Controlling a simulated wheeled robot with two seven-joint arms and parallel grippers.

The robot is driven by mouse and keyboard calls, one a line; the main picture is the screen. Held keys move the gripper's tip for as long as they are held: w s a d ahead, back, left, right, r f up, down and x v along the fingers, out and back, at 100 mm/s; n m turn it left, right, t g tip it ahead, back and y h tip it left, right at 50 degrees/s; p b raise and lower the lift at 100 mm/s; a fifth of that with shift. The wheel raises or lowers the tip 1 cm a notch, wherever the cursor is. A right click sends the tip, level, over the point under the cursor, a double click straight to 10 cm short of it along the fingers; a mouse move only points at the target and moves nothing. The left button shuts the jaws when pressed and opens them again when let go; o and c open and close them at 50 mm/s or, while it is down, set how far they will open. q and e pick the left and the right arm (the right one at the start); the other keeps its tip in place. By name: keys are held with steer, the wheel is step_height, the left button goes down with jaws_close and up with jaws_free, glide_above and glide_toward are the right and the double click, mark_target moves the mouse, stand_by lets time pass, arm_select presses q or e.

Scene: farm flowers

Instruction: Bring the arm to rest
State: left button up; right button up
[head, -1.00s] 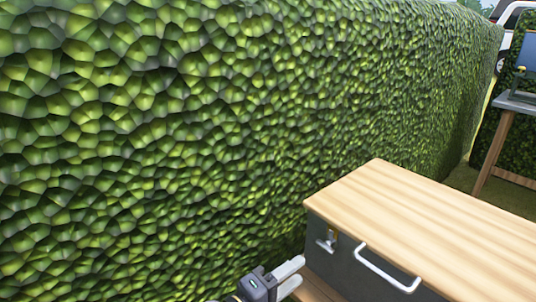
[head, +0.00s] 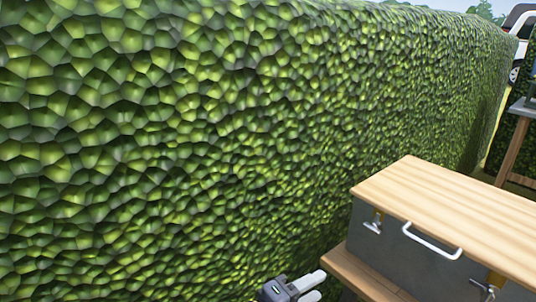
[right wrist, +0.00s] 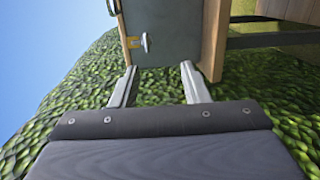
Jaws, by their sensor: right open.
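My right gripper (head: 312,286) shows at the bottom edge of the head view, left of a grey box. In the right wrist view its two pale fingers (right wrist: 158,86) are spread apart with nothing between them. The box, with its latch and hedge behind, lies beyond the fingertips in that view. My left gripper is in neither view.
A grey box (head: 395,245) with a wooden lid, white handle and latches rests on a wooden bench (head: 350,275) at the right. A tall green hedge (head: 180,150) fills the left and middle. A table (head: 518,140) and a white vehicle (head: 518,40) stand far right.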

steer(key=s+d+f+m+g+y, duration=0.1)
steer(key=s+d+f+g+y, duration=0.25)
steer(key=d, duration=0.25)
steer(key=s+d+f+m+g+y, duration=0.2)
steer(key=s+d+f+g+y, duration=0.15)
steer(key=d+g, duration=0.2)
steer(key=s+d+r+m+t+y, duration=0.1)
steer(key=s+m+y, duration=0.3)
steer(key=s+y, duration=0.45)
step_height(320, 180, up, 29)
steer(key=m+t+y+p, duration=0.1)
steer(key=t+p, duration=0.3)
steer(key=p, duration=2.2)
steer(key=shift+s+r+m+y+p, duration=0.2)
steer(key=shift+m+y+p, duration=0.15)
steer(key=shift+y, duration=0.3)
steer(key=shift+a+f, duration=0.1)
steer(key=shift+c, duration=0.2)
steer(key=shift+c, duration=0.4)
